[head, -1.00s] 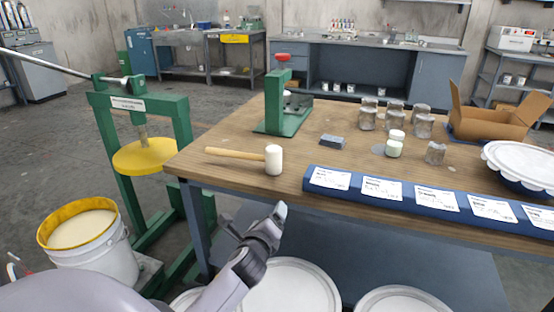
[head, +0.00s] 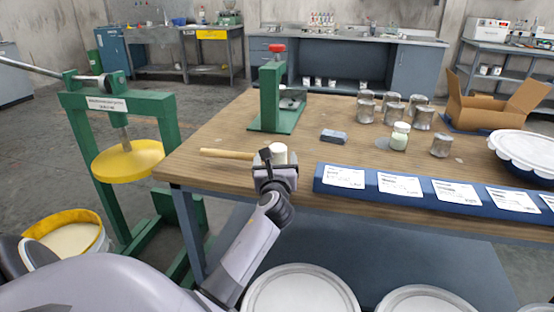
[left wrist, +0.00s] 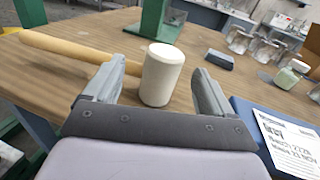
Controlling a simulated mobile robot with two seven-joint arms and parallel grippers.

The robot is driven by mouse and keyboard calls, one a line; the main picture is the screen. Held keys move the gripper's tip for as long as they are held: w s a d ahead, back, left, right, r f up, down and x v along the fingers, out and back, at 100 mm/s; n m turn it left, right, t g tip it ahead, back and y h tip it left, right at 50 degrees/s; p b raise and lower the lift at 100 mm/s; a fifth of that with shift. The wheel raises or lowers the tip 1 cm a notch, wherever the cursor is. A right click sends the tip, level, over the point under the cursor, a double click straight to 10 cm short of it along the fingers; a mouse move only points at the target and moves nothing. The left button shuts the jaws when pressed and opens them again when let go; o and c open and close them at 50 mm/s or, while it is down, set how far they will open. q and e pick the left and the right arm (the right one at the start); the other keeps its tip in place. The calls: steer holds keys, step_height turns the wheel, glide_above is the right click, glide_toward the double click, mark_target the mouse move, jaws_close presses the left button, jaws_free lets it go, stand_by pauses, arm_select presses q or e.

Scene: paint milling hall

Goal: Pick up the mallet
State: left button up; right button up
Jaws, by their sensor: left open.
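The mallet lies on the wooden table near its front left edge, with a pale wooden handle (head: 228,154) pointing left and a white head (head: 279,152). In the left wrist view the white mallet head (left wrist: 162,74) stands upright, just ahead of and between the fingers. My left gripper (head: 274,160) is open at the table edge, in front of the mallet head and partly covering it. It also shows in the left wrist view (left wrist: 152,88), with a finger on each side and the handle passing behind the left finger. My right gripper is not in view.
A green press (head: 270,95) stands behind the mallet, with a grey-blue block (head: 333,136) to its right. A blue label rail (head: 400,186) runs along the front edge, right of my gripper. Several glass jars (head: 422,117) and a cardboard box (head: 490,108) stand further right.

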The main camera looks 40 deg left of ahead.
mark_target(278, 145)
arm_select(q)
steer(key=shift+w+a+r, duration=0.3)
steer(key=b+x, duration=0.1)
steer(key=x, duration=0.4)
steer(key=shift+w+b, duration=0.4)
steer(key=shift+w, duration=0.05)
steer(key=shift+w+a, duration=0.5)
steer(key=shift+w, duration=0.05)
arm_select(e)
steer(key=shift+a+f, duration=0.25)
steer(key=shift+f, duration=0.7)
arm_select(q)
steer(key=c, duration=1.4)
step_height(278, 145, up, 8)
steer(key=p, duration=0.3)
steer(key=shift+r, duration=0.2)
steer(key=shift+m, duration=0.3)
step_height(278, 145, up, 12)
steer(key=p, duration=0.3)
steer(key=shift+f, duration=0.15)
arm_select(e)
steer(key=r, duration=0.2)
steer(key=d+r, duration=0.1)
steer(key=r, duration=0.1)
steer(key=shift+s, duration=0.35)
